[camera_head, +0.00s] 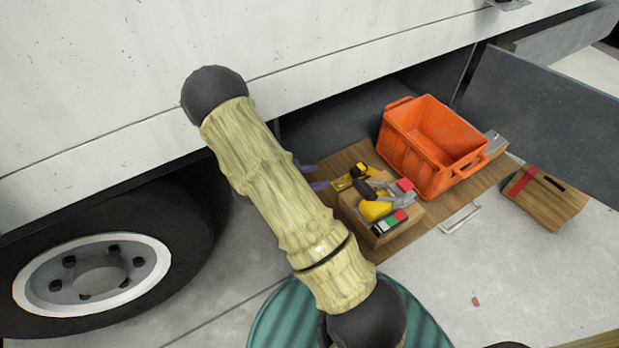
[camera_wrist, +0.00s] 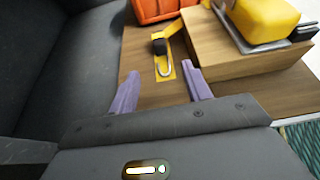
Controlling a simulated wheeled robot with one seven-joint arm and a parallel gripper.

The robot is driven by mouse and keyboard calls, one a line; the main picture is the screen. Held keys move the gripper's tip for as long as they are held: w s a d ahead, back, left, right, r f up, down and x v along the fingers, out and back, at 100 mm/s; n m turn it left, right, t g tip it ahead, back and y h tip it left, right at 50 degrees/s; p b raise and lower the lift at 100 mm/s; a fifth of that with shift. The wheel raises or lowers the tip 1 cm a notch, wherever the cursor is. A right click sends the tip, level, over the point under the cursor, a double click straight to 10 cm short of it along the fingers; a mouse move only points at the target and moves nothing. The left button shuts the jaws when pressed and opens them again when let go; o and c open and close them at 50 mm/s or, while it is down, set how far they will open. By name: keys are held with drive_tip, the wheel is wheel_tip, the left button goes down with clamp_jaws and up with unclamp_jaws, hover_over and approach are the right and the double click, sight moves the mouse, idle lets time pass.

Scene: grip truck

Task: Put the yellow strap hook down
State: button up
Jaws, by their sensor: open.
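The yellow strap hook (camera_head: 343,184) lies on a wooden board (camera_head: 333,162), left of a wooden box. The hook end lies just beyond and between the fingertips in that view. In the head view my gripper (camera_head: 319,177) is left of the strap hook, partly hidden by my arm. I cannot tell whether a finger touches it.
A wooden box (camera_head: 413,214) right of the hook bears a yellow tool (camera_head: 375,210) and other items. An orange crate (camera_head: 415,145) stands behind it. A dark grey panel (camera_head: 540,115) stands at the right. The white truck side (camera_head: 120,90) overhangs this space.

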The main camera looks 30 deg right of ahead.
drive_tip(key=s+a+r+m+y, duration=0.5)
drive_tip(key=a+r+m+y, duration=0.1)
drive_tip(key=r+m, duration=0.2)
drive_tip(key=s+a+r+m+t+y, duration=0.1)
drive_tip(key=s+a+r+m+y, duration=0.5)
drive_tip(key=m, duration=0.4)
wheel_tip(320, 180, up, 2)
drive_tip(key=shift+s+a+r+m+t+y, duration=0.15)
drive_tip(key=shift+a+m+t+y, duration=0.25)
drive_tip(key=shift+y, duration=0.3)
drive_tip(key=shift+o, duration=0.4)
